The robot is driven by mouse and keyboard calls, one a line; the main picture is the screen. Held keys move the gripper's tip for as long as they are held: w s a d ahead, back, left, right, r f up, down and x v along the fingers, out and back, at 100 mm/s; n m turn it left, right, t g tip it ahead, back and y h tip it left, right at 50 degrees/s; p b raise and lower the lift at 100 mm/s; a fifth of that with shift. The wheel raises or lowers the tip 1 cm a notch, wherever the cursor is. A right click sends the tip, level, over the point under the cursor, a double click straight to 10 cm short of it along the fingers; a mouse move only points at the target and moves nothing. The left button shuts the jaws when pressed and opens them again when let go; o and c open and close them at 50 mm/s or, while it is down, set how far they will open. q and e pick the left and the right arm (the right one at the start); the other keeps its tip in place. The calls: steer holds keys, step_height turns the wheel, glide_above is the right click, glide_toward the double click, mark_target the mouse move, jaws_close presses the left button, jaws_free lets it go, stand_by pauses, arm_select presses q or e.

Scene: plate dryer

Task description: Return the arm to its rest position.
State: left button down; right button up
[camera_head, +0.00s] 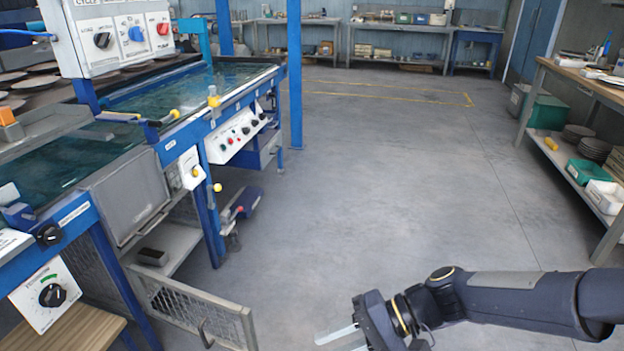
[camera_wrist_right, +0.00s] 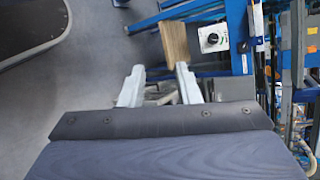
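My right arm (camera_head: 520,298) comes in from the right at the bottom of the head view, over the bare floor. Its gripper (camera_head: 336,340) points left, with two pale fingers apart and nothing between them. In the right wrist view the fingers (camera_wrist_right: 160,73) are also spread and empty. The plate dryer (camera_head: 205,165), a blue-framed machine, stands along the left, apart from the gripper. Its control box (camera_head: 115,38) with black, blue and red knobs is at the upper left. My left arm and gripper are not in view.
A low mesh door (camera_head: 190,305) with a handle stands out from the machine, left of my right gripper. Workbenches (camera_head: 400,27) stand at the back. The grey floor (camera_head: 375,170) between them is clear.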

steer(key=s+d+r+t+h, duration=0.1)
steer(key=s+d+t+h, duration=0.35)
steer(key=d, duration=0.35)
steer(key=s+d+r+t+h, duration=0.1)
steer(key=s+d+t+h, duration=0.25)
steer(key=s+d, duration=0.35)
step_height(320, 180, up, 22)
steer(key=d+p, duration=0.1)
steer(key=p, duration=2.1)
steer(key=shift+w+d+n+g+h, duration=0.2)
steer(key=shift+w+n+g+h, duration=0.1)
steer(key=shift+w, duration=0.1)
